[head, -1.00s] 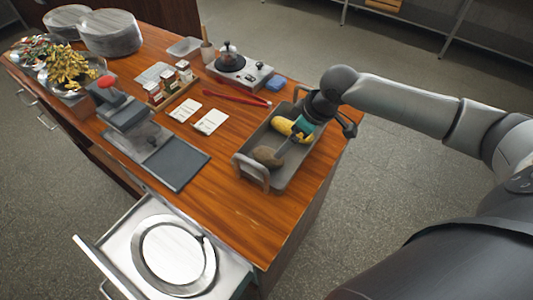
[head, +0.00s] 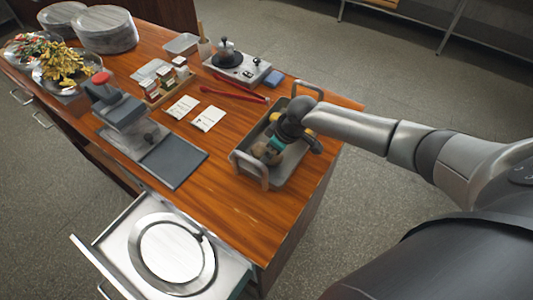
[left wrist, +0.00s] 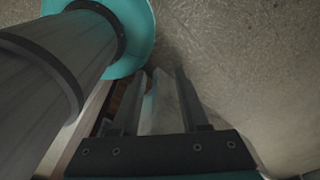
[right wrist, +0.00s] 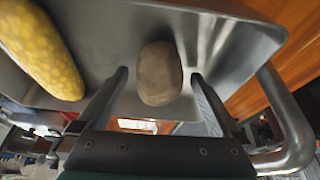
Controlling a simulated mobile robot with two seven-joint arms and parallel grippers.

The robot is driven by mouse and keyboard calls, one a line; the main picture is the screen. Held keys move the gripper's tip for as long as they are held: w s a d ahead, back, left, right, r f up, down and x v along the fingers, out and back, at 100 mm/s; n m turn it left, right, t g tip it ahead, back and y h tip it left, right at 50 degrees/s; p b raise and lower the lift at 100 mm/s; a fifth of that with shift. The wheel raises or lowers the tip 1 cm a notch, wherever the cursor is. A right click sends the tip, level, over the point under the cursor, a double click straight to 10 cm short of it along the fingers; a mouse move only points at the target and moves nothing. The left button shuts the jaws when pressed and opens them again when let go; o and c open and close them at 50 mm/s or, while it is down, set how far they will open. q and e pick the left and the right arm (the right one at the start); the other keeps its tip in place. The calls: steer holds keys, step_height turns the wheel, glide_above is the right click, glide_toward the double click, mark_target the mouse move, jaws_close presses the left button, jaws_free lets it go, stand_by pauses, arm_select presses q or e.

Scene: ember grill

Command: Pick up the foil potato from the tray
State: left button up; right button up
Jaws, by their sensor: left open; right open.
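The potato (right wrist: 160,73), a dull grey-brown oval, lies in the grey metal tray (head: 290,167); no shiny foil shows on it. In the right wrist view it sits between and just beyond the tips of my right gripper (right wrist: 159,76), with gaps on both sides. In the head view my right gripper (head: 266,153) reaches down into the tray's near end and mostly hides the potato. My right gripper is open and empty. My left gripper (left wrist: 162,75) is open and empty, away from the tray, with floor behind it.
A yellow corn cob (right wrist: 40,48) lies in the tray beside the potato. The tray has raised walls and upright handles (right wrist: 290,115). Red tongs (head: 235,92), white cards (head: 208,118) and a burner (head: 238,67) stand left of and behind it. An open drawer (head: 120,235) juts out at the front.

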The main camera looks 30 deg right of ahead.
steer(key=c, duration=1.5)
steer(key=shift+c, duration=0.2)
steer(key=shift+r, duration=0.1)
